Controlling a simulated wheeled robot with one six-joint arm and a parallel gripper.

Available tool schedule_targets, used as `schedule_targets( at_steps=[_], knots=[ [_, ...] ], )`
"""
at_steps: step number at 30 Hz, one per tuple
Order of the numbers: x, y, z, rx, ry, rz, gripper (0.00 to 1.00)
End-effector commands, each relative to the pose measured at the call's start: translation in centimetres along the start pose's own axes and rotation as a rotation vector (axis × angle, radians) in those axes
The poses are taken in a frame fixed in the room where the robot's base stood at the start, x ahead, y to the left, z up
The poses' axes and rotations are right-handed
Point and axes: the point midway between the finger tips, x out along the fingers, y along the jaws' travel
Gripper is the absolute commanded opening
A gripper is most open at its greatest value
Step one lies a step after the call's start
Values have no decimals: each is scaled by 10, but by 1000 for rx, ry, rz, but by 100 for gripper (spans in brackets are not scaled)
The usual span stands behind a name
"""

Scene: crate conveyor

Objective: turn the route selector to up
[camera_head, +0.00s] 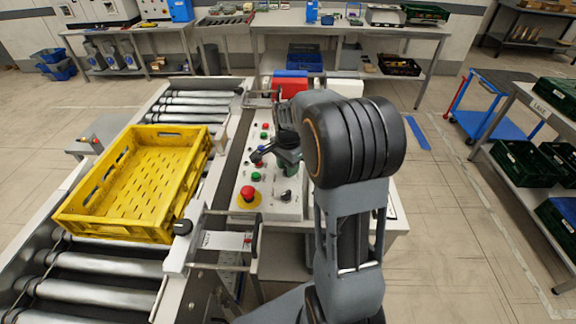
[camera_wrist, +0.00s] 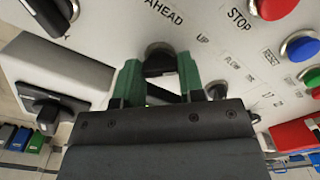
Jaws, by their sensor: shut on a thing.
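The route selector (camera_wrist: 160,56) is a black knob on the pale panel in the wrist view, below the word AHEAD and left of the word UP. My gripper (camera_wrist: 160,76) has its two green fingers on either side of the knob and is shut on it. The fingers and gripper body hide part of the knob, so its exact pointing direction is hard to tell. In the head view my gripper (camera_head: 287,167) is down over the control panel (camera_head: 239,206), and the arm hides much of that area, including the selector.
A red mushroom button (camera_head: 248,193) and another black knob (camera_head: 286,196) sit at the panel's near end. Red, blue and green buttons lie right of my gripper in the wrist view. A yellow crate (camera_head: 75,215) stands on the roller conveyor (camera_head: 105,262), left of the panel.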

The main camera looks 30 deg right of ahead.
Motion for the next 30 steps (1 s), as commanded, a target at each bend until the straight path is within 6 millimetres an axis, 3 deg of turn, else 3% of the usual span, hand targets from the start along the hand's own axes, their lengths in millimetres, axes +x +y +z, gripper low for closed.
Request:
schedule_targets(
  at_steps=[12,13,20,30],
  knots=[
    [-1,-1,-1,4,2,-3,12],
    [-1,-1,-1,4,2,-3,39],
    [-1,0,0,4,1,-2,61],
    [-6,-1,0,4,2,-3,62]
  ],
)
